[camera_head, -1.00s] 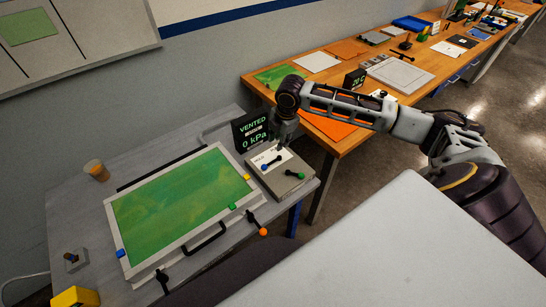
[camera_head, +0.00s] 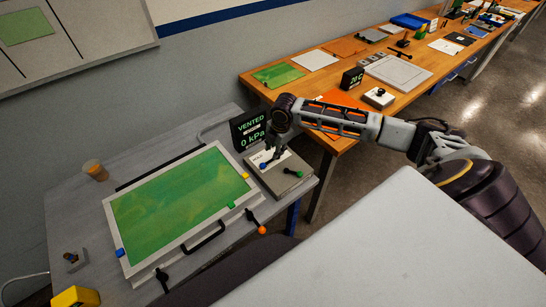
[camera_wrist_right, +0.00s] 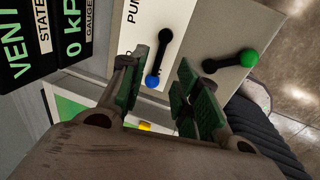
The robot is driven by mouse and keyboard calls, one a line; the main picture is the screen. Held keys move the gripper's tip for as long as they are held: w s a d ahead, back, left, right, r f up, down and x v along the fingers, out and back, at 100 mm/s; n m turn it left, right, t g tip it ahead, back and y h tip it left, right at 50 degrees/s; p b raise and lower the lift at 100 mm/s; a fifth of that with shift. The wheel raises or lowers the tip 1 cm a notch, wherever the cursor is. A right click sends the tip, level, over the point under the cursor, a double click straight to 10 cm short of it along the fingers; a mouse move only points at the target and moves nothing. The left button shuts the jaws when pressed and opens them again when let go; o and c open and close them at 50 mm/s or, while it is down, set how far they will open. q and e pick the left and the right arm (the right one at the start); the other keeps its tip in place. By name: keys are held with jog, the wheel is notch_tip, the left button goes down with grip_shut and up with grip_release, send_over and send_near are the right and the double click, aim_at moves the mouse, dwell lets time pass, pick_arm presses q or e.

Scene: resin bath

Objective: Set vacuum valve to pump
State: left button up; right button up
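The valve box (camera_head: 284,185) stands at the right end of the grey table. A black lever with a blue knob (camera_head: 263,165) is on it. In the right wrist view the lever with the blue knob (camera_wrist_right: 153,80) shows between the fingertips, beside a white label (camera_wrist_right: 133,14) whose visible letters begin "PU". A second lever has a green knob (camera_head: 299,174), also in the wrist view (camera_wrist_right: 249,57). The display (camera_head: 250,130) reads VENTED, 0 kPa. My right gripper (camera_head: 273,150) is open above the box, its fingers (camera_wrist_right: 168,82) apart; contact cannot be told. My left gripper is not in view.
A framed green panel (camera_head: 180,205) with a black handle lies left of the box. A lever with an orange knob (camera_head: 262,230) sits at its front edge. An amber cup (camera_head: 95,170) stands behind left. A wooden bench (camera_head: 325,75) stands behind right.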

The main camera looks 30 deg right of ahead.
aim_at(270, 162)
jog(key=shift+w+f, duration=0.2)
jog(key=shift+f, duration=0.9)
jog(key=shift+w+f, duration=0.2)
jog(key=shift+f, duration=0.9)
jog(key=shift+w+f, duration=0.2)
jog(key=shift+f, duration=0.9)
grip_shut()
